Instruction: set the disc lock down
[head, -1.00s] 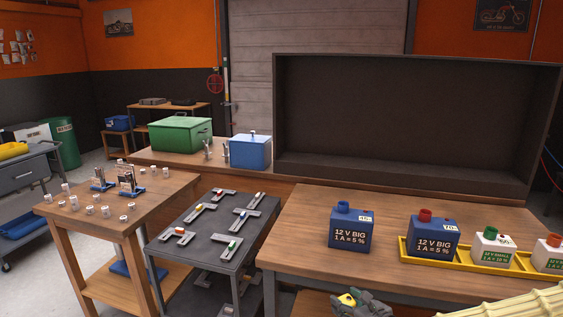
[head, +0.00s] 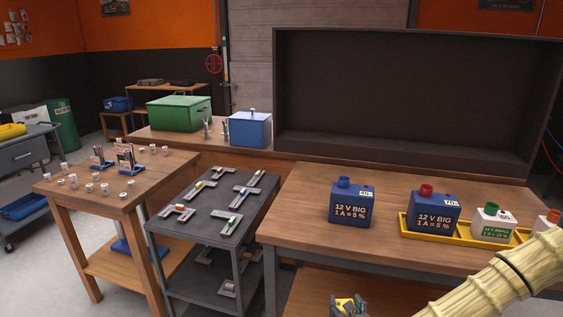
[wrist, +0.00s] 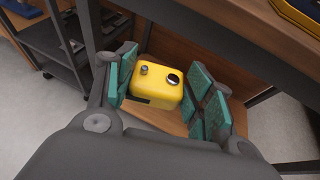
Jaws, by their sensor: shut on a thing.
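The disc lock (wrist: 160,83) is a yellow block with a round silver pin and a dark round cap on its upper face. In the wrist view it sits between the teal pads of my gripper (wrist: 166,88), which is shut on it. In the head view my gripper (head: 348,307) is at the bottom edge, in front of the long workbench, with a bit of yellow showing and the rest cut off. The workbench's wooden lower shelf (wrist: 168,120) lies beneath the lock; I cannot tell whether they touch.
The long wooden workbench (head: 300,215) carries blue batteries (head: 352,205) and a yellow tray (head: 462,237) of batteries. A dark metal cart (head: 215,205) with several small locks stands left of it. A wooden table (head: 110,205) is further left.

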